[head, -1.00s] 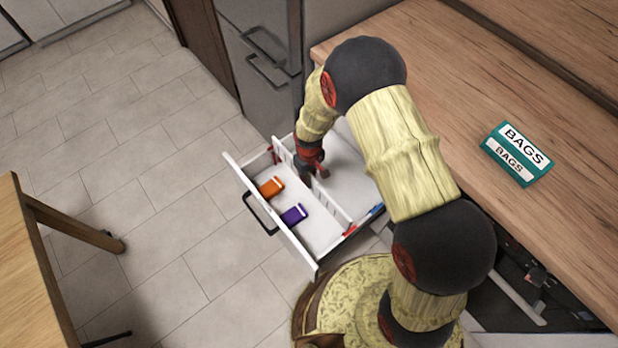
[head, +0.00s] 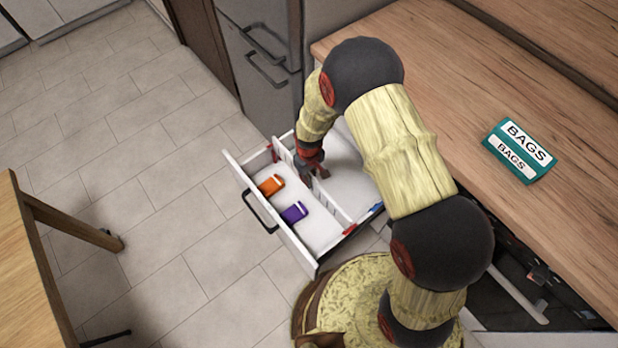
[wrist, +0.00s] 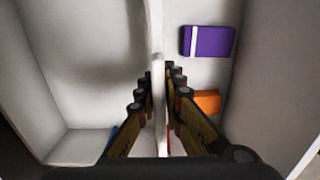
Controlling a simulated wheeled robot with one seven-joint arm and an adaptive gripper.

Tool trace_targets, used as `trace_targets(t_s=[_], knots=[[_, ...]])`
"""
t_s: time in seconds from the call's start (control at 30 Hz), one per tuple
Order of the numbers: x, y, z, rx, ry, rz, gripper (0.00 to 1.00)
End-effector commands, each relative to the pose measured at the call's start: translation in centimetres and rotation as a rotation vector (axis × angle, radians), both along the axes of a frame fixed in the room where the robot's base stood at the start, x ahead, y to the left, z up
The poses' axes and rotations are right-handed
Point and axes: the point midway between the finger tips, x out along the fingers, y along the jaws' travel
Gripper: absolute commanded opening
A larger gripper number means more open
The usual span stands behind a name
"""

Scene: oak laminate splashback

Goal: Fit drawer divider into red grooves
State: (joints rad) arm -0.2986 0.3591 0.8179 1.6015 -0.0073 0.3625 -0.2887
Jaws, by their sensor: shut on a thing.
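The white divider (head: 334,207) is a thin slotted panel running across the open white drawer (head: 262,205). My gripper (head: 313,172) is shut on its top edge, inside the drawer. In the wrist view the divider (wrist: 158,95) stands on edge between the two fingers of my gripper (wrist: 160,90). A red groove mark (head: 348,230) shows at the near drawer wall, close to the divider's end. Another red mark (head: 270,149) shows at the far wall. Whether the divider's ends sit in the grooves cannot be told; my arm and the viewing angle hide the detail.
An orange box (head: 271,186) and a purple box (head: 294,212) lie in the drawer's front part. A blue mark (head: 376,208) is on the near wall, farther back. The rear compartment looks empty. A teal BAGS box (head: 518,151) lies on the wooden counter (head: 450,90).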

Motion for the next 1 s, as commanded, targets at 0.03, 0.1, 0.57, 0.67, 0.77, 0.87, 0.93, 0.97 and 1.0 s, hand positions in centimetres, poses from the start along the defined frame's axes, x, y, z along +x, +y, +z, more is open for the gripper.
trace_targets(t_s=[0.03, 0.1, 0.57, 0.67, 0.77, 0.87, 0.93, 0.97, 1.0], knots=[[0.0, 0.0, -0.3, 0.0, 0.0, 0.0, 0.0], [0.0, 0.0, -0.5, 0.0, 0.0, 0.0, 0.0], [0.0, 0.0, -2.2, 0.0, 0.0, 0.0, 0.0], [0.0, 0.0, -2.6, 0.001, -0.001, 0.0, 0.0], [0.0, 0.0, -2.9, 0.001, -0.001, 0.0, 0.0], [0.1, 0.0, -3.2, 0.001, -0.001, 0.0, 0.0], [0.1, 0.0, -3.4, 0.001, -0.001, 0.0, 0.0], [0.1, 0.0, -3.4, 0.001, -0.001, 0.0, 0.0], [0.1, 0.0, -3.4, 0.001, -0.001, 0.0, 0.0]])
